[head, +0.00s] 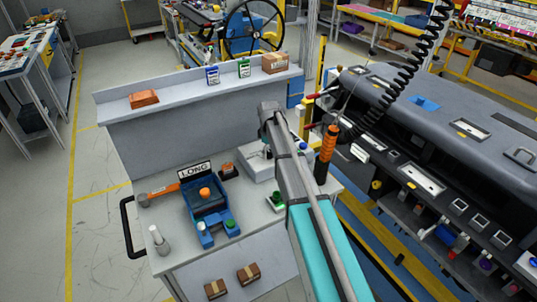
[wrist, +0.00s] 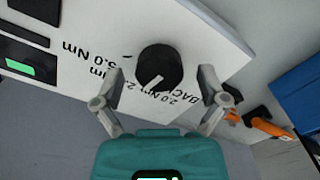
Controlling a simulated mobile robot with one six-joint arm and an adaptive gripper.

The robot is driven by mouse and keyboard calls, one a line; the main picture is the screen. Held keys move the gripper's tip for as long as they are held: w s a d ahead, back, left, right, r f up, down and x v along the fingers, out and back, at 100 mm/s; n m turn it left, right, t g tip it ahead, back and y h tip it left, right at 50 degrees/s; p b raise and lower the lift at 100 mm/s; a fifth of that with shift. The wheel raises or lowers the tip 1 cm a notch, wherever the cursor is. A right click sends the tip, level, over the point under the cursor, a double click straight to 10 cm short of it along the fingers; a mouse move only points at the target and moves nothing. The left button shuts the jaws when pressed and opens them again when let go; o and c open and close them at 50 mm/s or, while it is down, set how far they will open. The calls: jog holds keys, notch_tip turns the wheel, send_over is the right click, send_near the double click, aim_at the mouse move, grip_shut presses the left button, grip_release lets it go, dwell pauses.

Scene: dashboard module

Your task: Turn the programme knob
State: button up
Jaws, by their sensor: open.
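The programme knob (wrist: 160,68) is round and black, on a white panel (wrist: 215,32) with printed torque labels. Its white pointer mark points down and slightly left in the wrist view, toward the printed 2-something Nm text, which is partly covered. My gripper (wrist: 161,74) is open, one finger on each side of the knob with a gap on both sides. I cannot tell how far the fingertips are above the panel. In the head view the white box (head: 258,165) stands on the bench, and my arm hides its right part and the knob.
A dark unit with a green display (wrist: 18,67) is at the wrist view's left. A blue fixture (head: 207,208), an orange-handled tool (head: 165,188) and a LONG sign (head: 195,170) are left of the white box. An orange tool (head: 326,150) hangs close right of my arm.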

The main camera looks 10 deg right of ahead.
dwell(0.3)
jog(key=c, duration=1.2)
jog(key=shift+o, duration=0.2)
jog(key=shift+s+m, duration=0.1)
jog(key=shift+m, duration=0.8)
jog(key=o, duration=1.2)
jog(key=shift+c, duration=0.2)
